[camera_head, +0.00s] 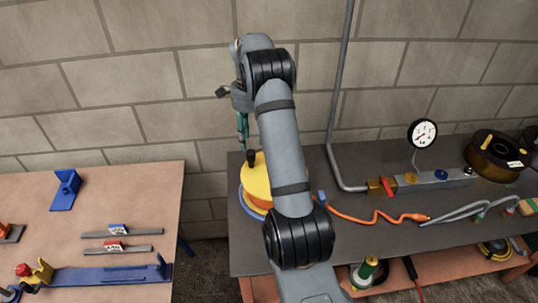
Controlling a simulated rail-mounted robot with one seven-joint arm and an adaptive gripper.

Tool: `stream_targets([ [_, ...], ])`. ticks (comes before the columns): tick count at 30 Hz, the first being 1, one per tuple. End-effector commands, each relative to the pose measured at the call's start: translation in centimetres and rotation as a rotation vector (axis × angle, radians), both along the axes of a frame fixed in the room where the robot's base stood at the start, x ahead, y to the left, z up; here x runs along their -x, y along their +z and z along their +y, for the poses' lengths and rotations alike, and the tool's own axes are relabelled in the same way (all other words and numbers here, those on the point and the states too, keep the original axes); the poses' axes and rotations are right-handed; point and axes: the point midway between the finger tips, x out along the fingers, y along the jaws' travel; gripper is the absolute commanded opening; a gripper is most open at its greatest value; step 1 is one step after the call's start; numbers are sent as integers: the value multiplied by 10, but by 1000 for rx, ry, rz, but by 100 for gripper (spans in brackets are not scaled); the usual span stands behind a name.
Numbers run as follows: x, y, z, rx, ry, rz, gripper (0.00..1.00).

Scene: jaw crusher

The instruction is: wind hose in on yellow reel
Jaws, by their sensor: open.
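The yellow reel (256,178) stands on the left end of the dark bench, with a black upright knob (251,156) on its top. A blue band, perhaps wound hose, shows around its lower left side. My arm hides the reel's right part. My gripper (243,136), with greenish fingers, is open and points down close above the knob; I cannot tell whether it touches. An orange hose (373,218) lies wavy on the bench right of my arm, with a blue end piece (322,198) near it. Whether it joins the reel is hidden.
A grey pipe (337,100) runs down the wall to brass and red valve parts (381,187) below a gauge (422,134). A dark reel (497,156) and a grey hose (458,211) lie at right. A brown table (110,200) with tools stands at left, across a gap.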

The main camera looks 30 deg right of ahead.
Motion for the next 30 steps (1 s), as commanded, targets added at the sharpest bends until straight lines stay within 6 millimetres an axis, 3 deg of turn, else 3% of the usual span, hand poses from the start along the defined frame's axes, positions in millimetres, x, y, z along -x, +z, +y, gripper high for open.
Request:
stream_targets([
  [3, -8, 0, -6, 19, 224, -31, 40],
  [8, -8, -2, -8, 20, 352, -34, 40],
  [11, -8, -11, -8, 19, 366, -31, 40],
  [24, -7, -85, -7, 18, 362, -31, 40],
  [30, -8, -101, -8, 19, 361, -33, 40],
])
